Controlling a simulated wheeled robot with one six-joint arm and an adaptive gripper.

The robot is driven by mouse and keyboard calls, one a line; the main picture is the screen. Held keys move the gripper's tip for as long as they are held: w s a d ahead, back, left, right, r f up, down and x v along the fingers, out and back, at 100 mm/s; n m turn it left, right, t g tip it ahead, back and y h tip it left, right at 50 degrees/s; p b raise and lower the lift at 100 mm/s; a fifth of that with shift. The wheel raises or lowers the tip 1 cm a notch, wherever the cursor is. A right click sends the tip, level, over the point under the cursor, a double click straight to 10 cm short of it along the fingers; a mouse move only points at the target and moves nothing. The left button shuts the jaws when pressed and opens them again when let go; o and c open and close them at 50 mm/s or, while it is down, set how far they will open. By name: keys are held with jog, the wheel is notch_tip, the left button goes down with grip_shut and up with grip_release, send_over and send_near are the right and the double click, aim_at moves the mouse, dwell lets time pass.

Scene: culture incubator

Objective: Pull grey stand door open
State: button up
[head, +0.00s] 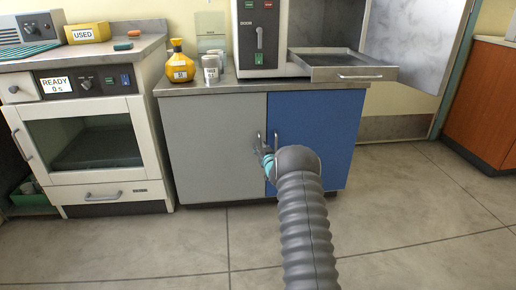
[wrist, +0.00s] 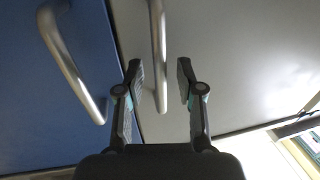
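The grey stand door (head: 215,147) is the left door of the low stand and looks shut. Its vertical metal handle (head: 259,138) is at its right edge, close to the blue door's handle. In the wrist view the grey door (wrist: 230,60) is on the right, and its handle (wrist: 158,50) runs down between my fingers. My gripper (wrist: 161,72) is open, with one finger on each side of this handle and gaps visible on both sides. In the head view my gripper (head: 264,158) is at the handles, partly hidden by my arm.
The blue door (head: 318,125) and its handle (wrist: 70,62) are just beside my gripper. An open drawer (head: 345,73) juts out above the blue door. A bottle (head: 179,67) and a jar (head: 210,72) stand on the stand top (head: 190,88). The floor in front is clear.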

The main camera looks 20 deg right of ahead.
jog(key=shift+w, duration=0.35)
grip_shut()
jog(key=shift+a, duration=0.15)
